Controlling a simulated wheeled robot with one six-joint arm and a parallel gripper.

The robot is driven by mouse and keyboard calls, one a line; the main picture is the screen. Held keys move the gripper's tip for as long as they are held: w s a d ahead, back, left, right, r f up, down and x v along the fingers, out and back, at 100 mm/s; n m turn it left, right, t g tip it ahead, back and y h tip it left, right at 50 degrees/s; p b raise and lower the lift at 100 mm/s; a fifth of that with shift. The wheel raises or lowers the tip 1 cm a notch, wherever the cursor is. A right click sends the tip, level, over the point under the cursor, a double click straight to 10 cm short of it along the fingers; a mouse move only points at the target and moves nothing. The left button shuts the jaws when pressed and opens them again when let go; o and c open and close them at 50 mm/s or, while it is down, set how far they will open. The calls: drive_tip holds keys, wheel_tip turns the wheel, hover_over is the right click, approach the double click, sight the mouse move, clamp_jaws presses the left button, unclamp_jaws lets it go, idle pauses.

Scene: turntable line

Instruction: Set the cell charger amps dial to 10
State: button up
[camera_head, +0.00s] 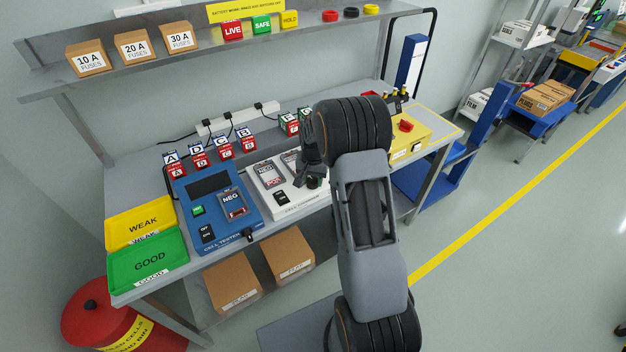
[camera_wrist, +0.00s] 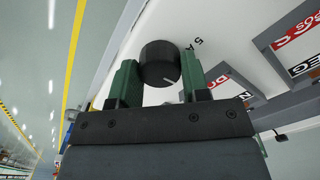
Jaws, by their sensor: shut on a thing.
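The white cell charger (camera_head: 305,200) stands on the bench, partly hidden behind my arm in the head view. Its black round amps dial (camera_wrist: 159,56) shows in the wrist view, with a short white pointer line on its edge. A "5 A" mark (camera_wrist: 195,44) is printed on the panel just right of the dial. My gripper (camera_wrist: 158,72) has its green fingers on both sides of the dial and is shut on it. In the head view my gripper (camera_head: 314,181) is at the charger's right part. The 10 mark cannot be made out.
A blue cell tester (camera_head: 215,215) stands left of the charger. Yellow and green trays (camera_head: 140,225) lie at the bench's left end. Several labelled cells (camera_head: 225,150) and a power strip (camera_head: 238,119) are behind.

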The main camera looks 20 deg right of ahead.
sight(314, 192)
idle(0.5)
drive_tip(key=o, duration=0.9)
wheel_tip(314, 192, up, 14)
drive_tip(key=shift+f+b, duration=0.1)
drive_tip(key=shift+b, duration=0.45)
drive_tip(key=shift+s+a+r+n+t, duration=0.7)
drive_tip(key=shift+s+a+n, duration=0.8)
drive_tip(key=shift+s, duration=2.2)
drive_tip(key=shift+s+a+r+n+t, duration=0.9)
drive_tip(key=shift+s+a, duration=1.1)
drive_tip(key=shift+s, duration=1.75)
drive_tip(key=shift+s+a+r+n+t, duration=0.55)
drive_tip(key=shift+s+a+n, duration=1.05)
drive_tip(key=shift+s, duration=2.1)
